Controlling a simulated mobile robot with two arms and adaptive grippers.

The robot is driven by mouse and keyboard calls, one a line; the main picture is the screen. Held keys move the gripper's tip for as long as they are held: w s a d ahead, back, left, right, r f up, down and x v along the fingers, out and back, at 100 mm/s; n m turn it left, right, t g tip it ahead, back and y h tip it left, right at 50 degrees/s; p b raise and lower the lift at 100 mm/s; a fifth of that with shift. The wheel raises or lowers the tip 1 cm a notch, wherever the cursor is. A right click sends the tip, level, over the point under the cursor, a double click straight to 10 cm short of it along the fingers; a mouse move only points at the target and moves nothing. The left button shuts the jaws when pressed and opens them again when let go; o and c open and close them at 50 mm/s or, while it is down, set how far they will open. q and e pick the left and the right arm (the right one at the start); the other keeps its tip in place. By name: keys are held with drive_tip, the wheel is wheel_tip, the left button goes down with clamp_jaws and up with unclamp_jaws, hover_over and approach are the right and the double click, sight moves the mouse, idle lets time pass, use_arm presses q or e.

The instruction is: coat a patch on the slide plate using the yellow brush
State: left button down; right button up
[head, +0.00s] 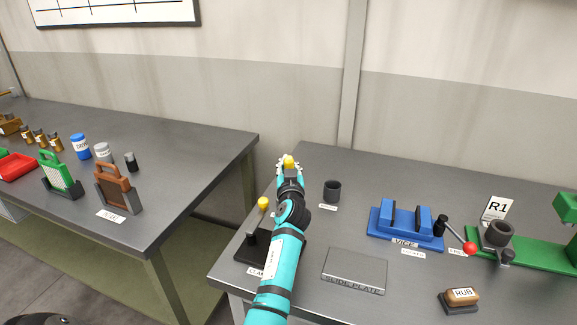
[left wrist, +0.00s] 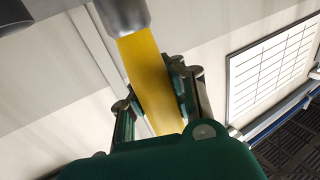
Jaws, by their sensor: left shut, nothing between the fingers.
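The slide plate (head: 353,268) is a flat grey plate with its name on its front edge, near the front of the right table. My left gripper (head: 289,167) is shut above the back left of that table, well behind the slide plate. A yellow piece (head: 289,161), likely the yellow brush, shows at its fingertips. In the left wrist view a yellow bar (left wrist: 150,75) with a grey end passes by the fingers (left wrist: 163,95). I cannot tell how it sits against them. My right gripper is not in view.
A dark cup (head: 332,191) stands behind the slide plate. A blue vice (head: 405,228) with a red-knobbed lever is to its right, and a brown RUB block (head: 461,297) at front right. A black clamp with a yellow knob (head: 263,203) is partly behind my left arm.

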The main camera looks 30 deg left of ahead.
use_arm(q)
drive_tip(key=shift+f+b, duration=0.4)
drive_tip(key=shift+b, duration=0.05)
idle(0.3)
idle(0.7)
drive_tip(key=shift+f+b, duration=0.1)
drive_tip(key=shift+b, duration=0.3)
idle(1.1)
drive_tip(key=shift+f+b, duration=0.1)
drive_tip(key=shift+b, duration=0.3)
idle(1.3)
drive_tip(key=shift+f+b, duration=0.2)
drive_tip(key=shift+b, duration=0.5)
idle(2.5)
